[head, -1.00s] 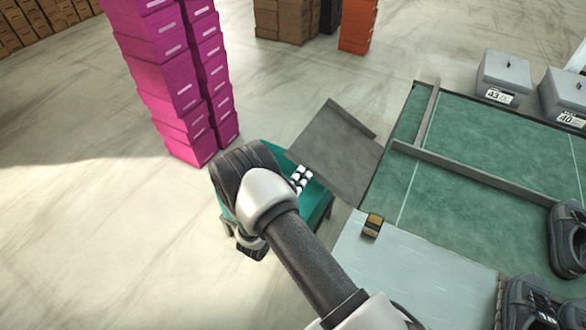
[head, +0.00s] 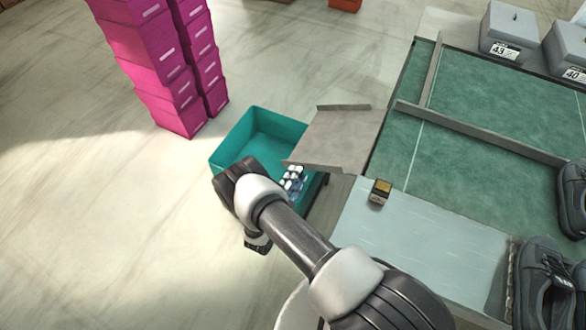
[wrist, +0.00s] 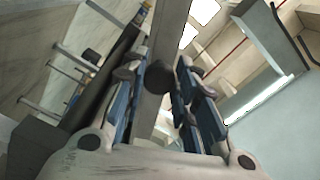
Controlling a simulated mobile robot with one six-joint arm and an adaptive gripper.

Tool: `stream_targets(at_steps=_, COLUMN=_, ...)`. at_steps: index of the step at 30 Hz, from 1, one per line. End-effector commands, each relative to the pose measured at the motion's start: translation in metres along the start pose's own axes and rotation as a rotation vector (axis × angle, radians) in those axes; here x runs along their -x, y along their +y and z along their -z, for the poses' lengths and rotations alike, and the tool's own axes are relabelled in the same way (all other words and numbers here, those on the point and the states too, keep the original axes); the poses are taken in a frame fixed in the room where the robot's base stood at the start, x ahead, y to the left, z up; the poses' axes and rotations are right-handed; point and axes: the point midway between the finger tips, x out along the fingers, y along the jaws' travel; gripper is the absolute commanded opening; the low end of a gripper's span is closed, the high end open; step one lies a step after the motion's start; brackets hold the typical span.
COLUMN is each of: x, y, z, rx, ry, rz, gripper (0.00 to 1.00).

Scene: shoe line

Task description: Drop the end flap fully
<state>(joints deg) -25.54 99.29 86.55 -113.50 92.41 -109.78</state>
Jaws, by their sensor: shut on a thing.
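The end flap (head: 338,138) is a grey plate with raised side lips, at the left end of the green-topped line table (head: 465,150). In the head view it reaches out leftward from the table edge, over part of a teal bin, and does not hang straight down. My gripper (head: 293,176) is at the flap's outer left edge, partly hidden behind my wrist. In the wrist view my gripper (wrist: 160,85) has its blue-padded fingers either side of a grey strip (wrist: 168,45), which looks like the flap's edge. It is shut on it.
The teal bin (head: 262,125) stands below the flap, open-topped. A stack of magenta boxes (head: 165,70) stands at the upper left. The left floor is clear.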

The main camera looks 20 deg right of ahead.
Motion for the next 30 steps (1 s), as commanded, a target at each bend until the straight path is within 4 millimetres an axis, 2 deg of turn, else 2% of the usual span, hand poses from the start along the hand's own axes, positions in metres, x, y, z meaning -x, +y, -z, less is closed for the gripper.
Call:
stream_targets(at_steps=3, x=0.0, y=0.012, z=-0.002, rx=0.056, ry=-0.003, rz=0.002, gripper=0.0)
stream_targets(at_steps=9, x=0.0, y=0.024, z=-0.001, rx=0.114, ry=-0.002, rz=0.001, gripper=0.0)
stream_targets(at_steps=25, x=0.001, y=0.031, z=-0.001, rx=0.138, ry=-0.004, rz=-0.005, gripper=0.0)
stream_targets(at_steps=26, x=0.001, y=0.031, z=-0.001, rx=0.138, ry=-0.004, rz=-0.006, gripper=0.29)
stream_targets(at_steps=30, x=0.001, y=0.031, z=0.0, rx=0.138, ry=-0.003, rz=-0.005, gripper=0.38)
